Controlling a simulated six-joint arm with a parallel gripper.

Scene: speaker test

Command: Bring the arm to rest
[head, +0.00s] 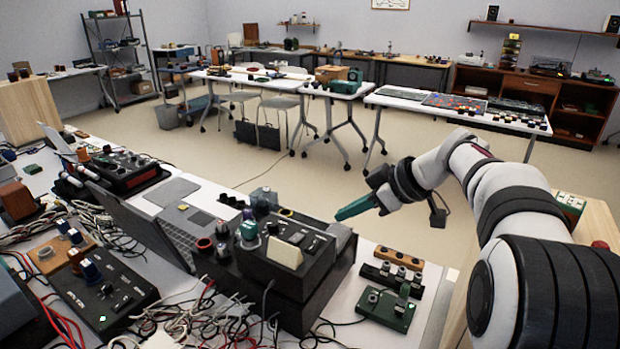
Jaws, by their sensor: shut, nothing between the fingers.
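My arm comes in from the lower right of the head view, white with black joint bands. It reaches up and then to the left. My gripper (343,214), with green fingers, points left and slightly down. It is shut with nothing between its fingers. In the picture it stands just above and right of a black control box (290,258) with knobs and a cream card. I cannot tell how high it is above the bench. It appears apart from everything around it.
The bench (414,331) is crowded with an open laptop (147,231), a black mixer-like panel (126,170), a green board (386,309) and many tangled cables. A wooden surface lies at the right under my arm. Open floor (230,158) separates the bench from white tables (449,112) behind.

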